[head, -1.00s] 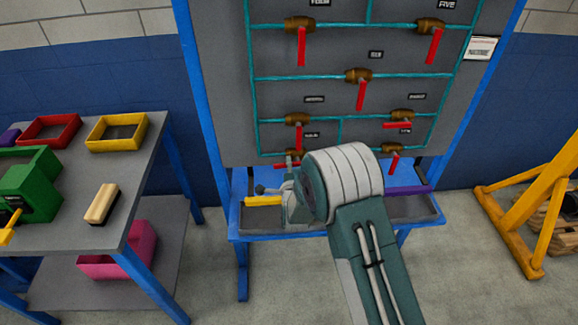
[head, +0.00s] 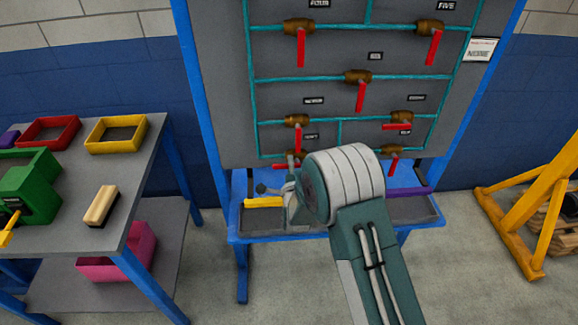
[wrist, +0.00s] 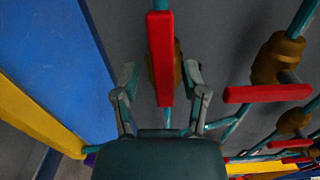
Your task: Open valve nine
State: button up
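The lower-left valve (head: 278,155) on the panel sits beneath a small, blurred label that I cannot read for certain. Its red handle (wrist: 160,60) runs along the teal pipe in the wrist view, with the brass body (wrist: 177,62) partly hidden behind it. My gripper (wrist: 160,75) is open, with one finger on each side of the handle and a gap on both sides. In the head view, my wrist hides part of this valve. Whether the fingertips reach past the handle's depth is hard to tell.
A neighbouring valve (wrist: 275,58) with a red handle (wrist: 268,93) set across its pipe is close on the right in the wrist view. A blue-framed tray (head: 415,212) lies below the panel. A grey workbench (head: 140,165) with bins stands left; a yellow frame (head: 530,205) stands right.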

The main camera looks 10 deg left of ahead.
jog(key=shift+s+a+r, duration=0.1)
jog(key=shift+s, duration=0.25)
jog(key=v, duration=1.1)
jog(key=s+d+r+n+g+h, duration=0.25)
jog(key=d+r+n+g, duration=0.4)
jog(key=d+r, duration=0.9)
jog(key=s+d+r+n+g+h, duration=0.1)
jog(key=s+d+r+n, duration=0.1)
jog(key=s+d, duration=0.2)
jog(key=s+d+r+n+g+h, duration=0.1)
jog(key=s+d+r+n+g, duration=0.1)
jog(key=s, duration=0.9)
jog(key=s+d+r+n+g+h, duration=0.1)
jog(key=s+d+r+n+g, duration=0.1)
jog(key=s+d, duration=0.4)
jog(key=shift+s+r+n, duration=0.65)
jog(key=shift+s+n, duration=0.3)
jog(key=shift+n, duration=0.1)
